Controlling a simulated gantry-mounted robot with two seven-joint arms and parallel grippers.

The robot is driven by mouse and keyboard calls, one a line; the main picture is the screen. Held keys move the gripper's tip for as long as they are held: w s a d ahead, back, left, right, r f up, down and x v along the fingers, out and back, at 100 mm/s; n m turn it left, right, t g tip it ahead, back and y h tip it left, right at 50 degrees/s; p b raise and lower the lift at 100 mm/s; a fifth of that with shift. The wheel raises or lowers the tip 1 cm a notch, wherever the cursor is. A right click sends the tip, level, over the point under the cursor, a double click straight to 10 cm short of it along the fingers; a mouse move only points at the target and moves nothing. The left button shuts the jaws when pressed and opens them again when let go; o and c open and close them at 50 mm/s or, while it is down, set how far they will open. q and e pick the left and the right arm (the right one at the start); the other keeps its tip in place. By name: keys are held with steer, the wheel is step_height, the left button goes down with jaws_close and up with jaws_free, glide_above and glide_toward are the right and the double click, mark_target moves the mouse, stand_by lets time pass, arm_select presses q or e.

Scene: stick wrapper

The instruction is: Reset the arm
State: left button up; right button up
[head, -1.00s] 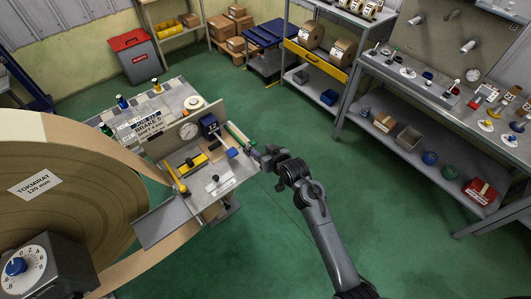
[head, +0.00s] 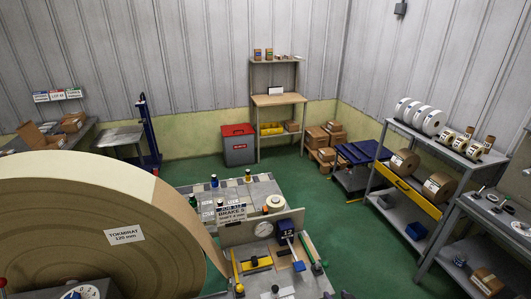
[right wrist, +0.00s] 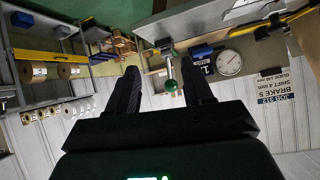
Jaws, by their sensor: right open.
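My right gripper shows in the right wrist view (right wrist: 162,88) with its two dark fingers apart. It is open, with nothing held between them. In the head view only a small dark piece of my right arm shows at the bottom edge, right of the stick-wrapper machine's bench. My left gripper is in no view.
A large paper roll (head: 60,220) fills the lower left. A red-lidded bin (head: 238,145) and a wooden shelf (head: 278,100) stand at the back. A roll rack (head: 440,150) and a workbench (head: 495,225) stand at right. Green floor (head: 365,235) lies open between machine and rack.

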steer(key=s+f+g, duration=0.2)
steer(key=s+f, duration=0.4)
steer(key=s, duration=0.3)
steer(key=s+a+r+n+g, duration=0.1)
steer(key=s+a+g, duration=0.1)
steer(key=s, duration=0.6)
steer(key=s+a+r+n+g, duration=0.1)
steer(key=s+r, duration=0.1)
steer(key=s, duration=0.6)
steer(key=s+r+g, duration=0.2)
steer(key=s+r, duration=0.4)
step_height(320, 180, up, 14)
steer(key=p, duration=1.4)
steer(key=shift+s+a+f+g+h, duration=0.2)
steer(key=shift+a+g+h, duration=0.1)
steer(key=shift+a+h, duration=0.1)
steer(key=shift+c, duration=0.2)
